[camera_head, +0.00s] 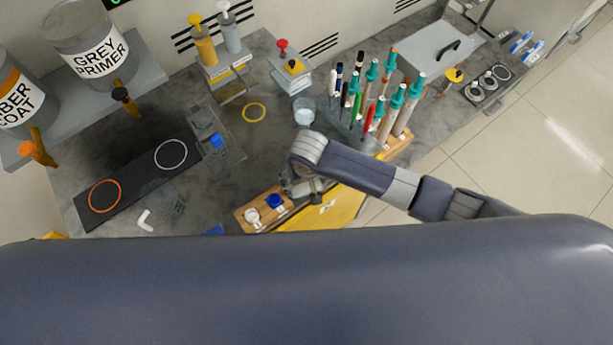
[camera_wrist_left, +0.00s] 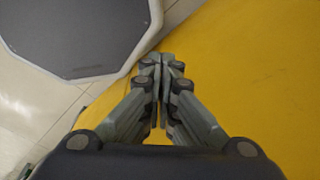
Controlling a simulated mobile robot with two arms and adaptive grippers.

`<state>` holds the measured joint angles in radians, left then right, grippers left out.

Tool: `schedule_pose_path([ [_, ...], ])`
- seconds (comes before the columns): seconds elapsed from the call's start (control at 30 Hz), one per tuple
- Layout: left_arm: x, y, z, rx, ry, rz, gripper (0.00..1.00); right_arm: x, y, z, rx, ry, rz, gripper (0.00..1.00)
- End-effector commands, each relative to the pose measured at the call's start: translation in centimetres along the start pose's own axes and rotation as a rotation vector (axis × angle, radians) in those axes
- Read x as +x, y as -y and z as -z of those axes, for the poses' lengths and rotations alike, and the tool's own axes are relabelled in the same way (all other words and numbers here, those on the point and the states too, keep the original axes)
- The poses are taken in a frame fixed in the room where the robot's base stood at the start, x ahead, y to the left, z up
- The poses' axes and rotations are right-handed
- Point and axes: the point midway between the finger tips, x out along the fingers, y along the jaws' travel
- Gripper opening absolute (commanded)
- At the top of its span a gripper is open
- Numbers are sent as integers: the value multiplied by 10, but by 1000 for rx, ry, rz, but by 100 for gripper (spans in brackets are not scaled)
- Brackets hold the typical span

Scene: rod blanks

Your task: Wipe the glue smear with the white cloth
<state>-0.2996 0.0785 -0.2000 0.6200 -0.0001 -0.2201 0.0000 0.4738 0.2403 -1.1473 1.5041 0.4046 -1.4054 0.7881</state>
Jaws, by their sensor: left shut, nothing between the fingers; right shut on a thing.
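My right gripper (camera_head: 300,188) is low over the worktop, beside a small wooden tray (camera_head: 245,222). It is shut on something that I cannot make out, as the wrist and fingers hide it. I cannot make out the white cloth for certain. A small bent white piece (camera_head: 146,220) lies at the front left of the worktop. I cannot tell a glue smear for certain; a faint greyish patch (camera_head: 177,207) lies right of the white piece. My left gripper (camera_wrist_left: 163,62) shows only in the left wrist view, shut and empty above a yellow surface (camera_wrist_left: 250,60).
The wooden tray holds a white-topped item (camera_head: 252,216) and a blue-topped item (camera_head: 275,201). A clear cup (camera_head: 304,112) and several upright pens and teal-capped rods (camera_head: 371,75) stand behind my right arm. Pump bottles (camera_head: 205,45) stand at the back. A dark mat (camera_head: 135,182) lies left.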

Motion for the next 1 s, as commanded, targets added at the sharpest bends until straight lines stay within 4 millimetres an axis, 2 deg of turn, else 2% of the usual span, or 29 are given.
schedule_pose_path([
  [0.03,-4,0,0,0,0,0,0,-1,10,-7,-10,13,27,54],
  [0.3,-12,1,1,0,0,1,0,0,-15,1,-7,14,22,54],
  [0.47,-13,3,0,1,1,3,0,1,-21,4,-6,11,18,54],
  [0.8,-19,3,1,1,1,3,0,5,-50,12,-3,12,11,54],
  [1.0,-20,2,1,1,1,3,0,7,-60,15,-3,11,11,54],
])
